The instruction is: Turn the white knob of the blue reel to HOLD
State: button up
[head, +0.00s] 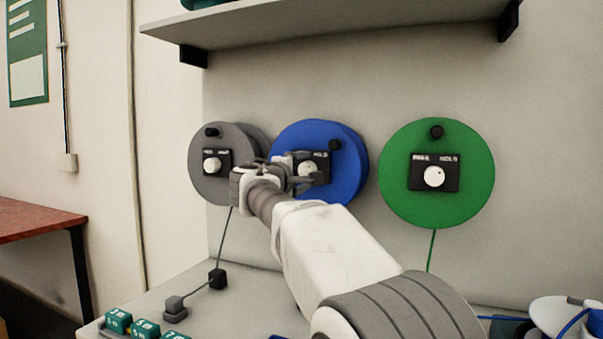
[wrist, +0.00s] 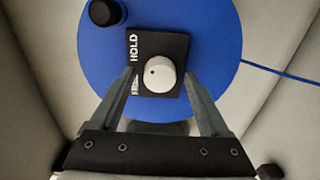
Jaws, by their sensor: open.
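The blue reel (head: 349,175) hangs on the wall between a grey and a green reel. It fills much of the wrist view (wrist: 222,45). Its black plate (wrist: 176,42) carries the white knob (wrist: 160,76), with a small dark dot at the knob's left side. The word HOLD shows on the plate's upper left in the wrist view; the label below it is too small to read. My gripper (wrist: 158,76) is open, with one finger on each side of the knob. Contact cannot be told. In the head view my gripper (head: 305,172) partly hides the plate and knob.
A black crank handle (head: 335,144) sits at the blue reel's upper rim. The grey reel (head: 237,139) is close on the left, and the green reel (head: 437,205) is on the right. A shelf (head: 330,28) is above; small teal boxes (head: 118,320) stand on the counter below.

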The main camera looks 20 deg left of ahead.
jog(key=shift+s, duration=0.1)
jog(key=s+a+p, duration=0.1)
jog(key=s+a, duration=0.1)
jog(key=s, duration=1.5)
jog(key=shift+a, duration=0.2)
jog(key=shift+d, duration=0.1)
